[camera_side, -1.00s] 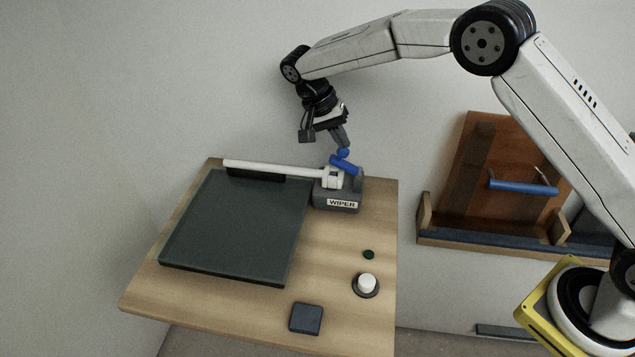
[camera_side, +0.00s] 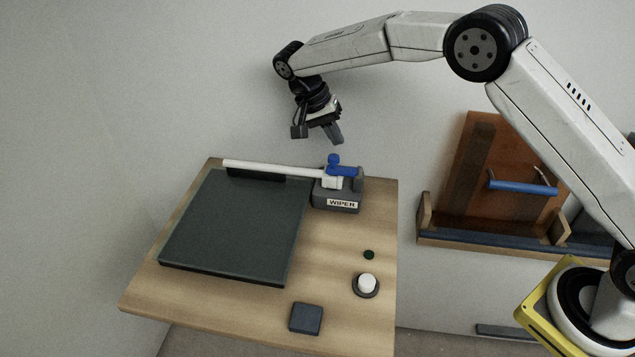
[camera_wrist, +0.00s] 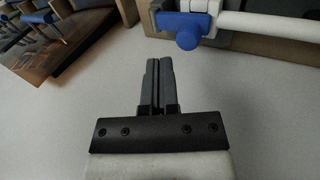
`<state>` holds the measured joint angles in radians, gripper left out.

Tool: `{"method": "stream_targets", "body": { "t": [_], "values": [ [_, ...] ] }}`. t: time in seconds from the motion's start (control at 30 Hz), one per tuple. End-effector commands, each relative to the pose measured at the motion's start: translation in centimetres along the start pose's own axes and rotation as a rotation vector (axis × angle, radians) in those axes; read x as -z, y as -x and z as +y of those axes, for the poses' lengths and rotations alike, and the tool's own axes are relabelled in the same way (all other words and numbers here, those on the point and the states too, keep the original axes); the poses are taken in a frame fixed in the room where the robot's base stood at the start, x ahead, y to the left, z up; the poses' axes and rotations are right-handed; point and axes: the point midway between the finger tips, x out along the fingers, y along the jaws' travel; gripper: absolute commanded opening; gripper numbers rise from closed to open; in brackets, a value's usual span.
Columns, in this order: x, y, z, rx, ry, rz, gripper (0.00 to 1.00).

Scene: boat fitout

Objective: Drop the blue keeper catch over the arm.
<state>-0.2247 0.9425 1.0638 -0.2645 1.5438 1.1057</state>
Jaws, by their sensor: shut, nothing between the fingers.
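A dark panel (camera_side: 235,235) lies on the wooden table (camera_side: 345,260) beside the arm. A wooden rack with a blue handle (camera_side: 522,187) stands at right.

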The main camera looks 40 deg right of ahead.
Motion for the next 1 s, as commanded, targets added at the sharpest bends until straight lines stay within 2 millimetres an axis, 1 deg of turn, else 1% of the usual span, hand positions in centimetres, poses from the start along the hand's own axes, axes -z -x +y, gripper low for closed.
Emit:
{"method": "stream_targets", "body": {
  "t": [0.43, 0.57, 0.77, 1.0],
  "values": [
    [0.0, 0.2, 0.0, 0.001, 0.000, 0.000, 0.00],
    [0.0, 0.5, 0.0, 0.001, 0.000, 0.001, 0.00],
    [0.0, 2.0, 0.0, 0.003, 0.001, 0.002, 0.00],
    [0.0, 4.4, 0.0, 0.002, 0.000, 0.002, 0.00]
  ]
}}
